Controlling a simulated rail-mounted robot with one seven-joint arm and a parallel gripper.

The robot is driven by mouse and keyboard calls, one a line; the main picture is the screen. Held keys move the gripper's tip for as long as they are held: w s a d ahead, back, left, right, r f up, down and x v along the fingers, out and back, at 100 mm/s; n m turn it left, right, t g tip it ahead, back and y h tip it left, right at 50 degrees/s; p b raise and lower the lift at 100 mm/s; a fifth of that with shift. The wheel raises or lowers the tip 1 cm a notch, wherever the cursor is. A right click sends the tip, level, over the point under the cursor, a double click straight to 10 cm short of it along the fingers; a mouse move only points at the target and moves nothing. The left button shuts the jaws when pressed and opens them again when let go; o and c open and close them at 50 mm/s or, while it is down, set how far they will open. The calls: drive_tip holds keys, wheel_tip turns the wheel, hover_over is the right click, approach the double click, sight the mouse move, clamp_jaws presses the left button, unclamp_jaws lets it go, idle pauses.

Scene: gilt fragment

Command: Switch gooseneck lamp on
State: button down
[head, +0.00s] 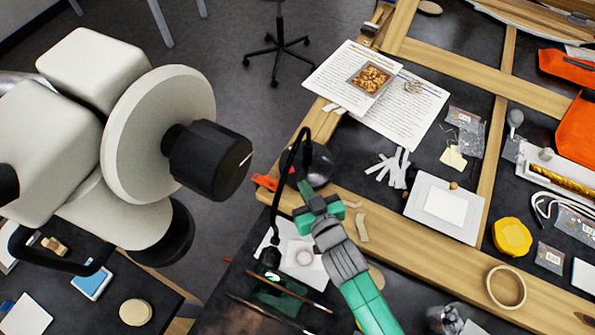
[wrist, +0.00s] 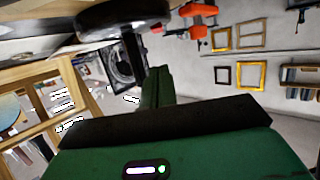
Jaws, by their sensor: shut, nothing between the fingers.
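The gooseneck lamp shows in the head view as a dark round base (head: 319,162) at the near edge of the wooden-framed bench. Its thin black neck (head: 284,165) arches up and comes down to a small black head (head: 270,257) over the lower dark worktop. A small pale-green bright spot shows just below the head. My green and grey gripper (head: 318,197) is shut and empty, its tips close to the base; contact cannot be told. In the wrist view my gripper's green finger (wrist: 156,88) points toward a dark rounded shape (wrist: 120,14), perhaps the lamp. I cannot make out the switch.
An orange clamp (head: 268,182) is beside the lamp base. Paper sheets (head: 390,100), white strips (head: 390,167), a white framed panel (head: 444,208), a yellow block (head: 511,236) and a tape roll (head: 506,285) lie on the bench.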

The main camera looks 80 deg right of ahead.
drive_tip(key=shift+f+v, duration=0.15)
drive_tip(key=shift+v, duration=0.65)
drive_tip(key=shift+f+v, duration=0.1)
drive_tip(key=shift+v, duration=0.75)
